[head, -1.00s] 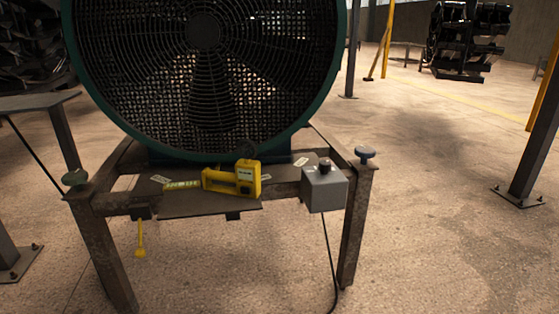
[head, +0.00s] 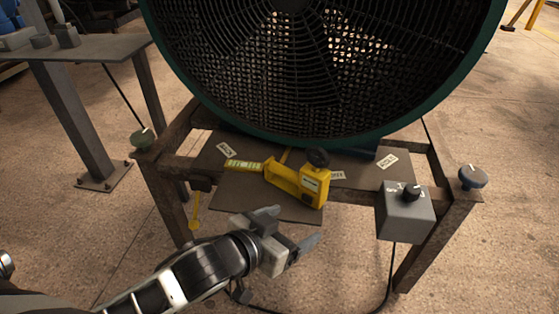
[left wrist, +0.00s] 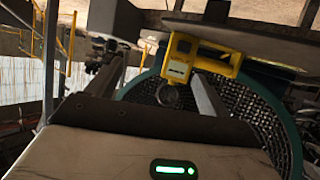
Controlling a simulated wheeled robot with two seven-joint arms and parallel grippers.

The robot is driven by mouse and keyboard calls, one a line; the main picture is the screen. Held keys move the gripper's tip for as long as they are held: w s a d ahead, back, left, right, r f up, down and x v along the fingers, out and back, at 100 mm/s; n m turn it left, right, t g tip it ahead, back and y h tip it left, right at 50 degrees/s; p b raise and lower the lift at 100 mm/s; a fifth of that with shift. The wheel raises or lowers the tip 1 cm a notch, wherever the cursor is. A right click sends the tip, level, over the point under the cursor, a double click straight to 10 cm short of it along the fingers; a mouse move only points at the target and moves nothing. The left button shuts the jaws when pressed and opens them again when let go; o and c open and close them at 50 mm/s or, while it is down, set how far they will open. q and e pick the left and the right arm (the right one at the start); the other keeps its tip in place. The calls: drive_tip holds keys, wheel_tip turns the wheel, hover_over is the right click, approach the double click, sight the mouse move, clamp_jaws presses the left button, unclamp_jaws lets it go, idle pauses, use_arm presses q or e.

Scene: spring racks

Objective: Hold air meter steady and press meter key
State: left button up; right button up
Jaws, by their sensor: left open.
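The yellow air meter (head: 299,184) lies on the brown shelf (head: 240,203) in front of the large fan. It has a round black part on top and a yellow-green strip at its left end. It also shows in the left wrist view (left wrist: 188,62), beyond the fingers. My left gripper (head: 297,227) is open and empty, just in front of and below the shelf's front edge, apart from the meter. In the left wrist view the open fingers (left wrist: 160,92) point toward the meter. I cannot make out the meter key. My right gripper is not in view.
The green-rimmed fan (head: 330,60) stands behind the shelf. A grey box with a black knob (head: 406,215) is fixed at the frame's right, its cable hanging down. Round knobs top the frame posts. A grey table (head: 75,50) stands at left.

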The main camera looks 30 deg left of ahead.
sight(318, 176)
use_arm(q)
drive_tip(key=w+a+r+y+p, duration=0.1)
drive_tip(key=w+a+r, duration=0.2)
drive_tip(key=r, duration=0.1)
drive_tip(key=shift+n+t, duration=0.3)
drive_tip(key=b+x, duration=0.1)
drive_tip(key=x, duration=0.4)
drive_tip(key=b+x, duration=0.1)
drive_tip(key=x, duration=0.9)
drive_tip(key=shift+a+f+b, duration=0.15)
drive_tip(key=shift+f+b, duration=0.15)
drive_tip(key=shift+b, duration=0.1)
drive_tip(key=shift+w, duration=0.1)
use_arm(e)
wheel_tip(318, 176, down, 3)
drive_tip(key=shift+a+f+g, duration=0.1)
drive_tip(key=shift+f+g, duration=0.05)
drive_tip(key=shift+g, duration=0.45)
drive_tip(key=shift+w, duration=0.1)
use_arm(q)
drive_tip(key=c, duration=1.2)
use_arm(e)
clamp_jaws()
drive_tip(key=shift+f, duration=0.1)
